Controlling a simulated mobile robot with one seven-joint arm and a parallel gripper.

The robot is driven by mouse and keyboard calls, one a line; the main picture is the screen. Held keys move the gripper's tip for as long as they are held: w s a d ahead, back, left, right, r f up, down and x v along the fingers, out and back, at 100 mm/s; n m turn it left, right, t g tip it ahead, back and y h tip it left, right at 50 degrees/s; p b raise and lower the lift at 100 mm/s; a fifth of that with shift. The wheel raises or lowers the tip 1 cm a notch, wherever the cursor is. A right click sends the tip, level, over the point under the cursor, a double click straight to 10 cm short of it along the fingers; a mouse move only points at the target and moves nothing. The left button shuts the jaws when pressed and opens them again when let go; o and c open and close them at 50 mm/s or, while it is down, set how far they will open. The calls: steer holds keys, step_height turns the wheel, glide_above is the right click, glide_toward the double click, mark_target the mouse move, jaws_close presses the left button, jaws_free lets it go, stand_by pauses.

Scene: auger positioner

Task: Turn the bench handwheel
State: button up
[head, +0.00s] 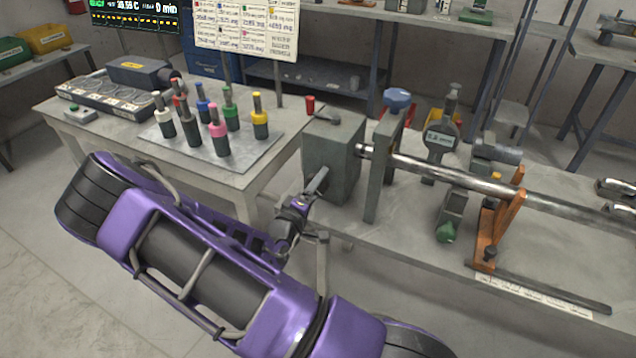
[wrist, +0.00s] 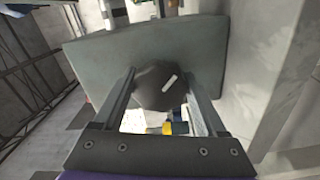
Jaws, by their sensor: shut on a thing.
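The handwheel (wrist: 158,92) is a dark round knob with a white mark, on the face of a grey housing block. In the wrist view my gripper (wrist: 165,80) has one finger on each side of it and is shut on it. In the head view my gripper (head: 316,184) reaches the near left side of the grey housing block (head: 338,148). The handwheel itself is hidden or too small to make out there. A long metal shaft (head: 430,172) runs right from the block through an upright plate.
A dial gauge (head: 440,136) and an orange bracket (head: 490,238) stand by the shaft on the bench (head: 400,262). At left, a table holds a metal plate (head: 245,150) with several coloured-top tools and a dark instrument box (head: 138,70). The floor at lower left is open.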

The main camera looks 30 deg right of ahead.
steer(key=shift+n, duration=0.8)
steer(key=o, duration=1.3)
steer(key=v, duration=1.7)
steer(key=shift+s+a+p, duration=0.2)
steer(key=shift+p, duration=0.15)
